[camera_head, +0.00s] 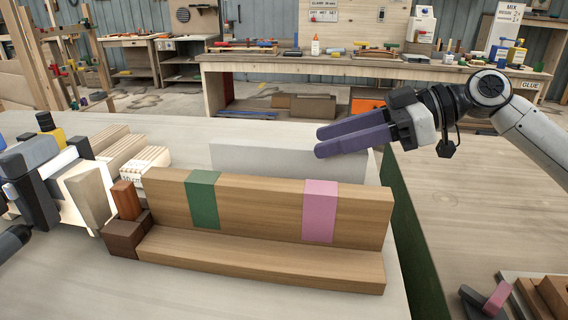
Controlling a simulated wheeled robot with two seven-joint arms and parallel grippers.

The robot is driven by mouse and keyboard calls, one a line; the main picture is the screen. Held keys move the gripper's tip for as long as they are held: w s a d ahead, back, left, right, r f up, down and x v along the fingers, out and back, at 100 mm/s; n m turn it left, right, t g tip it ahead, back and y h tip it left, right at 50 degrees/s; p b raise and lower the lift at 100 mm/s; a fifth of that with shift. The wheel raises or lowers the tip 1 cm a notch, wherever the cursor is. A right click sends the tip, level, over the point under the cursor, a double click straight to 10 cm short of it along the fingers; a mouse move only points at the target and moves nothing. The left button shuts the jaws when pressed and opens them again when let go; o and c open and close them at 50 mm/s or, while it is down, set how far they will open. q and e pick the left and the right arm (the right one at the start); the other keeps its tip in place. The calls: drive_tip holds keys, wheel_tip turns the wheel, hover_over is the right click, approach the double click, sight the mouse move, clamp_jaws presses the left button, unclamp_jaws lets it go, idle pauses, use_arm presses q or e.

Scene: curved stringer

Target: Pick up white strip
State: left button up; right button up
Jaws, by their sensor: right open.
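The white strip (255,159) stands on edge on the pale worktop, behind a long wooden stepped piece (262,206). The wooden piece hides the strip's lower part. My right gripper (320,142) comes in from the right. Its two purple fingers point left, with a narrow gap between them, and nothing shows between them. In the picture the fingers overlap the strip's upper right part; I cannot tell their distance from it. Dark parts at the left edge (12,240) may belong to my left arm, but its jaws cannot be made out.
The stepped piece bears a green band (203,200) and a pink band (320,212). Dark brown blocks (126,235) touch its left end. Pale stacked wood (118,150) and grey, black and yellow parts crowd the left. Loose wood pieces (535,295) lie lower right. A workbench (250,68) stands behind.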

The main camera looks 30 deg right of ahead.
sight(296, 145)
drive_tip(key=p+x, duration=0.1)
drive_tip(key=x, duration=0.1)
drive_tip(key=shift+w+a, duration=0.2)
drive_tip(key=shift+a, duration=0.1)
drive_tip(key=shift+w+a+f, duration=0.15)
drive_tip(key=shift+w+a, duration=0.05)
drive_tip(key=shift+a, duration=0.05)
drive_tip(key=shift+w+a+p, duration=0.4)
drive_tip(key=shift+p, duration=0.15)
drive_tip(key=p+x, duration=0.1)
drive_tip(key=x, duration=0.2)
drive_tip(key=shift+w+f, duration=0.1)
drive_tip(key=shift+w, duration=0.05)
drive_tip(key=shift+w+a+f, duration=0.25)
drive_tip(key=shift+a+f, duration=0.05)
drive_tip(key=shift+a, duration=0.05)
clamp_jaws()
